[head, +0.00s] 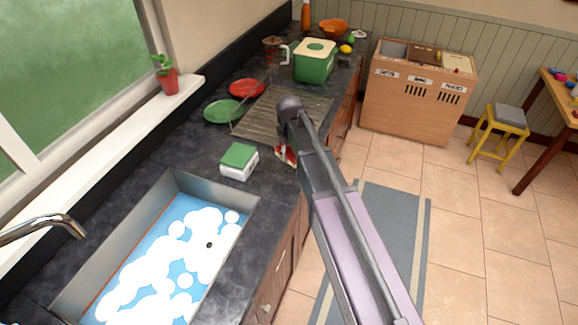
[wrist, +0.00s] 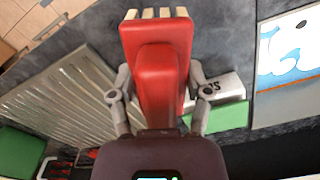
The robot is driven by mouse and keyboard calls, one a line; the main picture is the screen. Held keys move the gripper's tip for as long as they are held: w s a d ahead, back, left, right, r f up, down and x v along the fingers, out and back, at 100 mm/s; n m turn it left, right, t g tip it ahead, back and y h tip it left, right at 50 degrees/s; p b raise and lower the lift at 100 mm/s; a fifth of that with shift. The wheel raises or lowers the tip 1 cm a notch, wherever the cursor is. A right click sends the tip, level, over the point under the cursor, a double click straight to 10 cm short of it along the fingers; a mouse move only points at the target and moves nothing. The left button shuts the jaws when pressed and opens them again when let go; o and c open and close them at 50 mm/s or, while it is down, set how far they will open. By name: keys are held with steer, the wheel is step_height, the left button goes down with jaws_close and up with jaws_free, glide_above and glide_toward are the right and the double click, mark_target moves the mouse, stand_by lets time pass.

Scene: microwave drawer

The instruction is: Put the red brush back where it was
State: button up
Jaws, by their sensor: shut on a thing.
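The red brush (wrist: 158,70) fills the middle of the wrist view, with pale bristles along its far end. My gripper (wrist: 160,105) is shut on it, one finger on each side of the red handle. In the head view a small part of the red brush (head: 284,154) shows beside my arm, over the dark counter near its front edge. My arm hides most of the brush and the gripper there. I cannot tell whether the brush touches the counter.
A green-and-white box (head: 239,161) stands between the foamy sink (head: 170,262) and the ribbed drying rack (head: 255,120). Red (head: 246,88) and green (head: 222,111) plates stand at the rack's left. A green container (head: 314,62) is behind it. Bare counter lies around the box.

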steer(key=shift+d, duration=0.1)
stand_by(0.3)
steer(key=s+f+n+b, duration=0.1)
steer(key=s, duration=0.3)
steer(key=s+f+n+b, duration=0.1)
steer(key=s+n, duration=0.1)
steer(key=s, duration=0.3)
steer(key=s+f+n+b, duration=0.1)
steer(key=s, duration=0.3)
steer(key=shift+s+d, duration=0.15)
steer(key=shift+d, duration=0.25)
steer(key=b, duration=0.2)
glide_above(289, 169)
steer(key=s, duration=0.1)
steer(key=shift+s+f, duration=0.2)
steer(key=shift+f, duration=0.55)
steer(key=shift+w, duration=0.5)
steer(key=shift+w+f, duration=0.2)
steer(key=shift+f, duration=0.1)
steer(key=shift+s+f+b, duration=0.1)
steer(key=shift+f+b, duration=1.4)
steer(key=shift+b, duration=0.1)
